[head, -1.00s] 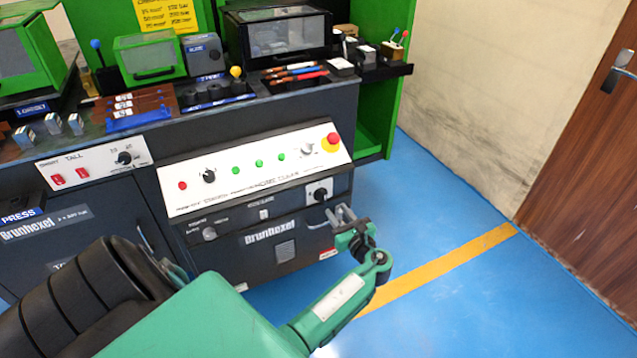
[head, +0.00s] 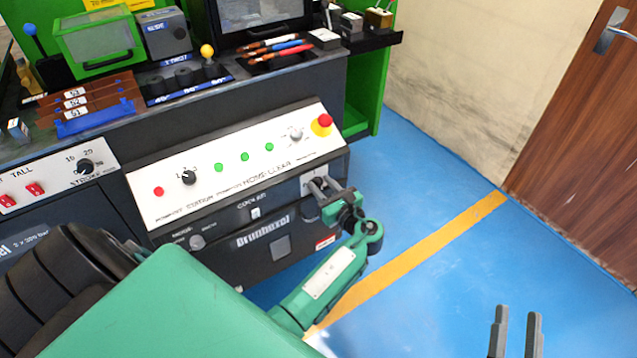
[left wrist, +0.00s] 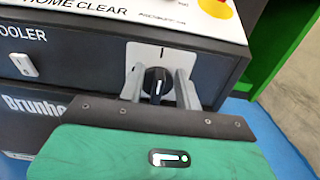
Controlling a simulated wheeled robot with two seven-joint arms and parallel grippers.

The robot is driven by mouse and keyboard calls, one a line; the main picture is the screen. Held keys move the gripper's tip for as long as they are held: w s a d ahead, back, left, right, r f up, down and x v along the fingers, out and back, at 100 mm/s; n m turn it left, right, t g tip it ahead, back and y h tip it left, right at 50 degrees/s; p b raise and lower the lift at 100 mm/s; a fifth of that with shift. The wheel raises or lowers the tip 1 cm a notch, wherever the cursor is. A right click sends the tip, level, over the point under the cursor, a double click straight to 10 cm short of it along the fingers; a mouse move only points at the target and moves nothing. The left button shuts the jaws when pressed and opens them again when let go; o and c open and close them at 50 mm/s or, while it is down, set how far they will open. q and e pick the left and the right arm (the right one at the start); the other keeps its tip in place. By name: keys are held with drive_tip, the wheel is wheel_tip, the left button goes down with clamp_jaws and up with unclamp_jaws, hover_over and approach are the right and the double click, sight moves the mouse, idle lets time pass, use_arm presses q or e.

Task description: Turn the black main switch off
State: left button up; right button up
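The black main switch (left wrist: 157,82) is a round knob with a white pointer mark on a white plate (left wrist: 150,58), on the dark front of the machine. In the left wrist view the pointer stands nearly upright. My left gripper (left wrist: 160,78) is open, with one finger on each side of the knob; whether either finger touches it I cannot tell. In the head view my left gripper (head: 322,186) covers most of the switch. My right gripper (head: 515,325) is at the bottom right, open and empty, over the blue floor.
Above the switch is a sloping white panel (head: 240,170) with a red emergency button (head: 324,120), green buttons and a black selector (head: 189,177). A small white switch (left wrist: 24,65) marked cooler sits left of the main switch. Blue floor (head: 420,190) is free to the right.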

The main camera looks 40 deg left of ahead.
use_arm(q)
drive_tip(key=shift+c, duration=0.4)
clamp_jaws()
